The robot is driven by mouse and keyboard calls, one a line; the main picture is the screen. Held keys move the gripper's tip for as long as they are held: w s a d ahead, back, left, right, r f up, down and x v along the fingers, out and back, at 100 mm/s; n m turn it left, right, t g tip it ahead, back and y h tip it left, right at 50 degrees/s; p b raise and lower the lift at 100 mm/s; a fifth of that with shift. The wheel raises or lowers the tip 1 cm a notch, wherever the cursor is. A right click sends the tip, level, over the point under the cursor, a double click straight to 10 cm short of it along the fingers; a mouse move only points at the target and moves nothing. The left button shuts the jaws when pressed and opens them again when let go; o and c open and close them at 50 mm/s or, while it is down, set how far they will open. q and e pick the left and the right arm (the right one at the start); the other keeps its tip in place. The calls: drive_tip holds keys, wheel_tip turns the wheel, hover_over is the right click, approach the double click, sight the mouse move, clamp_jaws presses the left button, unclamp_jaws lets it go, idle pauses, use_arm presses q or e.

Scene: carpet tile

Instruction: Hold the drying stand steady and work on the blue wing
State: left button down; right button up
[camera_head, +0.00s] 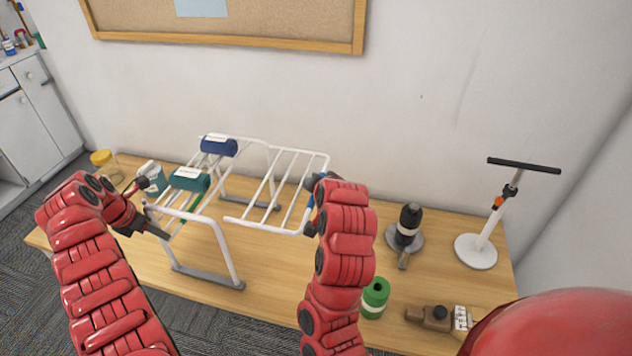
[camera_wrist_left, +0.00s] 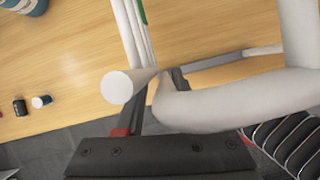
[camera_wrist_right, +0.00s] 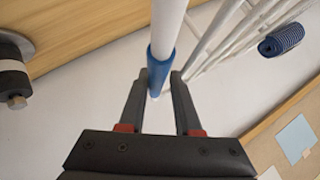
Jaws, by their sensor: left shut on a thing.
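The white drying stand (camera_head: 228,250) stands on the wooden table with grey feet. Its right wing (camera_head: 262,192) extends out to the right, roughly level, and a blue sleeve (camera_wrist_right: 160,65) is on its outer bar. My left gripper (camera_head: 160,230) is shut on the stand's white tubing at its near left; the tube also shows in the left wrist view (camera_wrist_left: 118,88). My right gripper (camera_wrist_right: 160,85) is at the wing's outer edge, its fingers apart on either side of the blue-sleeved bar. In the head view my right arm partly hides that spot.
A teal roll (camera_head: 190,180) and a navy roll (camera_head: 219,146) lie on the stand. To the right are a black bottle-shaped item (camera_head: 409,220), a green roll (camera_head: 375,295), a brown item (camera_head: 430,318) and a T-topped stand (camera_head: 476,250). A yellow-lidded jar (camera_head: 104,165) is at the left.

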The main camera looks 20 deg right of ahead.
wheel_tip(320, 180, up, 10)
drive_tip(key=shift+f, duration=0.1)
idle(0.4)
use_arm(q)
drive_tip(key=shift+c, duration=2.4)
unclamp_jaws()
